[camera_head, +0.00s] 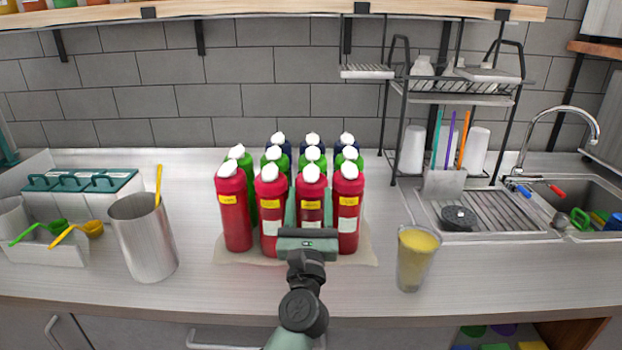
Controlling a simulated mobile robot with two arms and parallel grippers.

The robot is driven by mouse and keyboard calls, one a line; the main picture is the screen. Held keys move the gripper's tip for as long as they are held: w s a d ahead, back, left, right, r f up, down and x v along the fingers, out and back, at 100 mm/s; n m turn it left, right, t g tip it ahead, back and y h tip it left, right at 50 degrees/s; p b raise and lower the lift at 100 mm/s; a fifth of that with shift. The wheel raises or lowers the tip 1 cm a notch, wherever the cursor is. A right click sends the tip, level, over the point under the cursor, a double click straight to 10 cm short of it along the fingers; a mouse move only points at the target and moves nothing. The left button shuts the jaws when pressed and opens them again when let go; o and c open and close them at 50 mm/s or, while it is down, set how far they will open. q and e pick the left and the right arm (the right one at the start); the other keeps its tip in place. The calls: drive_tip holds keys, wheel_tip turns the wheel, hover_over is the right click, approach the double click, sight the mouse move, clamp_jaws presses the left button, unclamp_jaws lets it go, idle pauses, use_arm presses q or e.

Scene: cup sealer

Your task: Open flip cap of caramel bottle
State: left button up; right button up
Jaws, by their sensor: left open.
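Several red bottles (234,212) with white caps and yellow labels stand upright in the front row of a bottle group. I cannot read which one is caramel. My left gripper (309,196) comes from the front, its green fingers pointing away from me. The fingers are open on either side of the third red bottle (311,186) from the left, below its white cap (311,173). I cannot tell whether they touch it. The gripper's palm hides that bottle's lower part. The white caps look shut. My right gripper is not in view.
Green bottles (240,155) and dark blue bottles (278,141) stand close behind. A metal cup (143,240) is at left, a glass of yellow drink (415,258) at right. A dish rack (402,120) and sink (578,195) are further right. Counter between metal cup and bottles is clear.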

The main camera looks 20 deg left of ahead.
sight(311, 179)
use_arm(q)
drive_tip(key=x, duration=0.5)
drive_tip(key=shift+p, duration=0.4)
drive_tip(key=shift+c, duration=0.2)
clamp_jaws()
idle(0.8)
